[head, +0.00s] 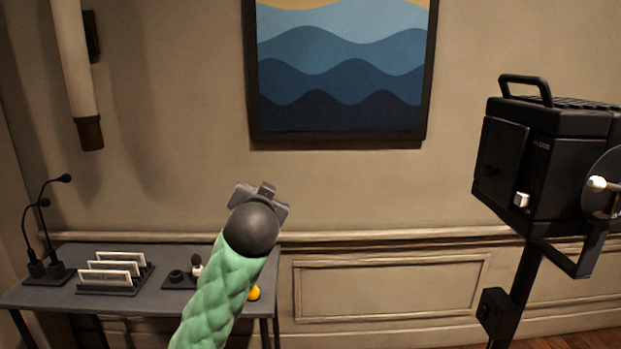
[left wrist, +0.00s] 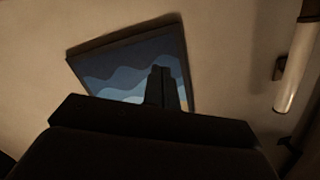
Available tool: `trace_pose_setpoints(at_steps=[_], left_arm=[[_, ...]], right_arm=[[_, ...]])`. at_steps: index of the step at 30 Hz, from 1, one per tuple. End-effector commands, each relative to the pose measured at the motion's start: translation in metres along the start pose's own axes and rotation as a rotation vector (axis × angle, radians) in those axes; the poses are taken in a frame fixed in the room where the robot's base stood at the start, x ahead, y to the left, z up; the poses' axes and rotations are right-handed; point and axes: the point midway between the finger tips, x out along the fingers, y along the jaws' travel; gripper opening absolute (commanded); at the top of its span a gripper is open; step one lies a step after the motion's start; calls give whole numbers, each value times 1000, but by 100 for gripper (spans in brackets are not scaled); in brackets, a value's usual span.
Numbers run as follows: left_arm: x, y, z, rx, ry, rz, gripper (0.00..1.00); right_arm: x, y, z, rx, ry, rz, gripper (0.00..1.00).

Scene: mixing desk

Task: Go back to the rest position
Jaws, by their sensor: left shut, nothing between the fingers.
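My left arm, in a green quilted sleeve (head: 222,290), reaches up from the bottom of the head view. My left gripper (head: 262,192) is raised at its end, in front of the bare wall below the framed picture and above the desk's right end. In the left wrist view the shut, empty fingers (left wrist: 162,88) stand dark against the picture. The dark gripper body fills the lower part of that view. My right gripper is not in either view.
A grey desk (head: 48,294) at the left bears microphones (head: 38,268), a card rack (head: 112,290) and small knobs. A yellow ball-like thing (head: 254,292) is partly behind my sleeve. A black stage lamp (head: 545,160) stands right. The wall picture (head: 340,60) hangs behind. The space between arm and lamp looks clear.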

Motion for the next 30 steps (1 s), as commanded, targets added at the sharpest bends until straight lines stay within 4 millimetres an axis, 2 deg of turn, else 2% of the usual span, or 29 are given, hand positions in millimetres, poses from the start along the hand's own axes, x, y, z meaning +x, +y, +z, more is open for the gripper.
trace_pose_setpoints(at_steps=[1,3,12,21,30], left_arm=[[-5,9,25,-22,-56,40,0],[-12,21,56,-47,-128,90,0],[-55,66,171,-127,-374,269,0],[-107,101,264,-197,-538,390,0],[-165,128,349,-254,-694,449,0]], right_arm=[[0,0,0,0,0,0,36],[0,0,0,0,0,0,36],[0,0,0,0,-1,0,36],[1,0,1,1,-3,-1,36],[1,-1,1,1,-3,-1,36]])
